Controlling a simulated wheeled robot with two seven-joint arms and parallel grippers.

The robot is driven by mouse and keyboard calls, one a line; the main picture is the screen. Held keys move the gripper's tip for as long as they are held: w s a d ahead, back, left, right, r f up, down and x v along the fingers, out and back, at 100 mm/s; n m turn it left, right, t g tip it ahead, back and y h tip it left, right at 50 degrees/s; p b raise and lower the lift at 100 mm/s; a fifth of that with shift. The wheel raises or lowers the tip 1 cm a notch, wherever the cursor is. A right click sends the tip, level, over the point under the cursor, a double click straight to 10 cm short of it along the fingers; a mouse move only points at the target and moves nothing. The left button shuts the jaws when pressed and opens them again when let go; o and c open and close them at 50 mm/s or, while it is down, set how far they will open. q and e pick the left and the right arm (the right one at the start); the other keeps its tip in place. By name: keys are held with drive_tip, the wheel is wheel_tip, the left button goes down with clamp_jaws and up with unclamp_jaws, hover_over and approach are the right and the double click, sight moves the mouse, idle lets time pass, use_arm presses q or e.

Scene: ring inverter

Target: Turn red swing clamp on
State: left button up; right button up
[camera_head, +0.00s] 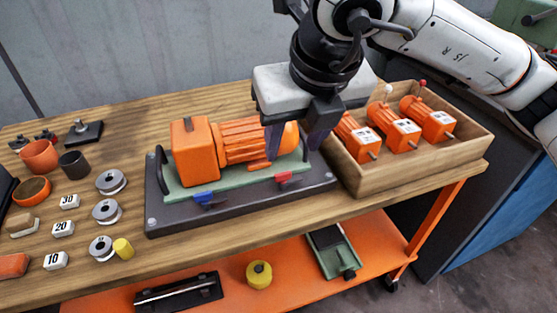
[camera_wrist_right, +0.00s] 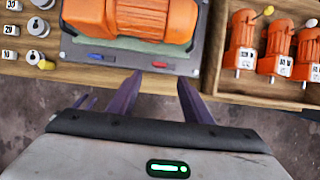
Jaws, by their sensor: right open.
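The red swing clamp (camera_head: 283,177) sits at the front right of the green plate on the dark fixture base (camera_head: 160,222). It also shows in the right wrist view (camera_wrist_right: 160,65), just beyond my fingertips. The blue swing clamp (camera_head: 204,197) is to its left, also in the wrist view (camera_wrist_right: 102,57). An orange motor (camera_head: 240,140) lies on the plate behind both clamps. My right gripper (camera_head: 292,145) is open and empty, its fingers pointing down above the right part of the fixture. In the wrist view its fingertips (camera_wrist_right: 158,80) are spread apart. My left gripper is in neither view.
A wooden crate (camera_head: 468,147) with several orange motors stands right of the fixture. Grey discs (camera_head: 107,211), number blocks (camera_head: 63,228) and cups (camera_head: 39,156) are on the left.

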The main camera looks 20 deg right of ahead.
sight(283, 174)
drive_tip(key=x, duration=0.9)
drive_tip(key=shift+s+f, duration=0.1)
drive_tip(key=shift+s, duration=0.05)
drive_tip(key=shift+f, duration=0.4)
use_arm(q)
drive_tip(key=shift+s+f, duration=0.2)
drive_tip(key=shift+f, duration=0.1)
use_arm(e)
drive_tip(key=shift+c, duration=0.4)
